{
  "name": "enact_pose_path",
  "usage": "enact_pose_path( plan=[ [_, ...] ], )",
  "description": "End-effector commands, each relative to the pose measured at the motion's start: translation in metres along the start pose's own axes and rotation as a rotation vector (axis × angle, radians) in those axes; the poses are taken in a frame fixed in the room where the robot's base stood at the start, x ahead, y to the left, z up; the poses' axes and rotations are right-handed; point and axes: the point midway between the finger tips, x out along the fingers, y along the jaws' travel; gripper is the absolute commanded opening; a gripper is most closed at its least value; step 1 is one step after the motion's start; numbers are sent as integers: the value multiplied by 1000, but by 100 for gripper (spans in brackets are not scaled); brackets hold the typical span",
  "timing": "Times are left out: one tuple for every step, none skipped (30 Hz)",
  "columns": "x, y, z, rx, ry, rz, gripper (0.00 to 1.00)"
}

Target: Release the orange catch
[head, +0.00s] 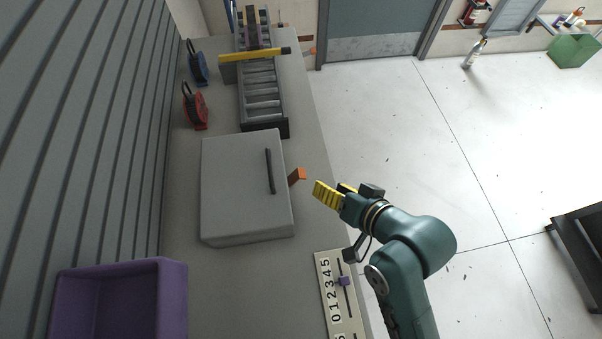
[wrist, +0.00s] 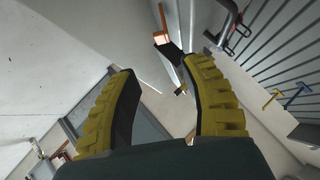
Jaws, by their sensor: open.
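The orange catch (head: 297,176) sticks out from the right side of a grey box (head: 235,190) on the bench. The box has a dark bar handle (head: 270,171) on its top. My gripper (head: 330,191), with yellow ribbed fingers, is just right of the catch and apart from it. Its fingers are open and empty. In the wrist view, the orange catch (wrist: 161,38) shows beyond the gap between the fingertips (wrist: 162,68), with a dark piece beside it. How the catch is fixed to the box is too small to tell.
A roller conveyor (head: 262,95) with a yellow bar (head: 238,56) lies farther back. A purple bin (head: 120,270) is at front left and a numbered slider panel (head: 333,300) at front right.

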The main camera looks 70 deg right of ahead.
Motion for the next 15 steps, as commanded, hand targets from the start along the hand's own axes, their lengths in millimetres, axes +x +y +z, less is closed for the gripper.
enact_pose_path(
  plan=[
    [14,0,1,-1,1,-3,46],
    [22,0,1,-1,1,-3,46],
    [31,0,1,-2,0,-2,46],
    [39,0,1,-2,1,-2,46],
    [46,0,1,-1,1,-2,46],
    [56,0,1,-1,0,-2,46],
    [63,0,1,-1,0,-2,46],
    [69,0,1,-1,2,-2,46],
    [78,0,1,-1,2,-1,46],
    [83,0,0,-1,1,-1,46],
    [88,0,1,-1,1,-1,46],
    [94,0,0,-1,2,-2,46],
    [98,0,0,-1,1,-2,46],
    [101,0,0,-1,2,-2,46],
    [104,0,0,-1,1,-2,46]
  ],
)
